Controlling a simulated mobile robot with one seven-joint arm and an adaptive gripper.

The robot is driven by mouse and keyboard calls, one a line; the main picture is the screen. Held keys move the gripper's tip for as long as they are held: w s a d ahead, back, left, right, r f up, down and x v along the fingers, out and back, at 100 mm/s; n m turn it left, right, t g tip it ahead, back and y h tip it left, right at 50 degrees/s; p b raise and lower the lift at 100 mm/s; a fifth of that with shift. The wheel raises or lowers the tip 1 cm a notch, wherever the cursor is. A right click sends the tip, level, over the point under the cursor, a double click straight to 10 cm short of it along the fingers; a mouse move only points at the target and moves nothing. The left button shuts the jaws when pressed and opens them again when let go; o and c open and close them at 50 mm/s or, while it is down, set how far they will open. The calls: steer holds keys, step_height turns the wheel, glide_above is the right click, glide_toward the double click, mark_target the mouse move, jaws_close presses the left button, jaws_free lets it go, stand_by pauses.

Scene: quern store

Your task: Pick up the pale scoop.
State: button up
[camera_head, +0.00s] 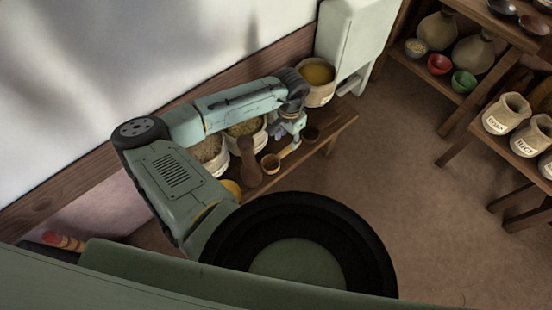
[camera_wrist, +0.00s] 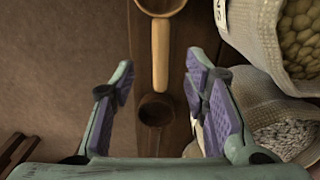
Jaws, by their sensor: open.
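The pale scoop (camera_wrist: 160,58) is light tan wood and lies on the wooden bench (camera_wrist: 182,40). In the wrist view its handle points down the picture, and its bowl is cut off by the top edge. My gripper is open and empty. In the wrist view the purple-padded fingers (camera_wrist: 163,80) stand apart on either side of the line of the handle; the height between them is hard to tell. A dark brown scoop or cup (camera_wrist: 155,110) lies just beyond the handle's end.
Open sacks of grain (camera_wrist: 262,45) stand along the bench's wall side, close to my right finger. A sack of yellow meal (camera_head: 317,77) is at the bench's far end. Shelves (camera_head: 480,122) stand right, across open floor.

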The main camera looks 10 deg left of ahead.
mark_target(287, 149)
step_height(287, 149, down, 8)
steer(key=shift+f, duration=0.1)
jaws_close()
stand_by(0.8)
